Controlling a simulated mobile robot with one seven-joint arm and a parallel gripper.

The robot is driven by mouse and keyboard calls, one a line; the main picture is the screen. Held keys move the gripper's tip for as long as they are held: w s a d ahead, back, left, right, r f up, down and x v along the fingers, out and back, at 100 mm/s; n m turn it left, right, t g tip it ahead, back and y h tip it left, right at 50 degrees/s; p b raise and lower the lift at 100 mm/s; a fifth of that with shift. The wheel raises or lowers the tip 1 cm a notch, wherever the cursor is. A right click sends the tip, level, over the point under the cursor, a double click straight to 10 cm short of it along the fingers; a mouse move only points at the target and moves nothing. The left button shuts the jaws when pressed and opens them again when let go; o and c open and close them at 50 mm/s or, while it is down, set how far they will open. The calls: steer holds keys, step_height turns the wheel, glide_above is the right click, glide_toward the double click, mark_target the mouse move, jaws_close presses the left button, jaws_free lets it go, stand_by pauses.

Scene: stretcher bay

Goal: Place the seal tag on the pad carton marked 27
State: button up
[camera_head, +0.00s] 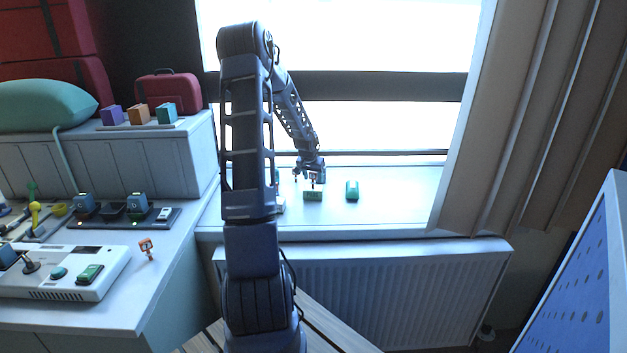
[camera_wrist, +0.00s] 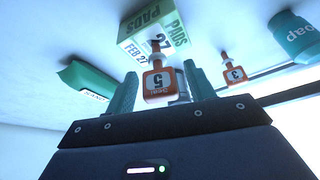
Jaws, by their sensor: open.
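The pad carton marked 27 (camera_wrist: 137,46), green and white with "PADS" and "FEB 27", shows just beyond my fingertips in the wrist view. In the head view a green carton (camera_head: 313,196) sits on the window sill under my gripper (camera_head: 311,181). An orange seal tag marked 5 (camera_wrist: 157,88) appears between my open fingers (camera_wrist: 160,72) in the wrist view. Its narrow top overlaps the carton's face. I cannot tell whether it touches the carton or a finger. A second orange tag marked 3 (camera_wrist: 234,77) is to the right.
A teal container (camera_wrist: 296,38) and a green item (camera_wrist: 88,78) flank the carton in the wrist view. Another green item (camera_head: 352,190) stands on the sill. The left counter holds a white device (camera_head: 105,264) and a small orange piece (camera_head: 147,248). The sill's right part is clear.

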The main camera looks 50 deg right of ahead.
steer(key=v, duration=1)
steer(key=w+a+r+n+t+y, duration=0.15)
steer(key=a+r, duration=0.35)
steer(key=a, duration=0.6)
steer(key=a+r+n+y, duration=0.1)
steer(key=a+r+n, duration=0.25)
steer(key=a, duration=0.85)
steer(key=w+a+r+n+t+y, duration=0.1)
steer(key=a+r+n, duration=0.1)
steer(key=a+r, duration=0.65)
steer(key=s+a+n, duration=0.3)
steer(key=s+a, duration=0.5)
steer(key=a, duration=0.4)
steer(key=s+a+n, duration=0.3)
steer(key=s+a, duration=0.6)
steer(key=a, duration=0.3)
steer(key=shift+s+a+f+n, duration=0.25)
steer(key=shift+s+f+n, duration=0.05)
steer(key=shift+f, duration=0.05)
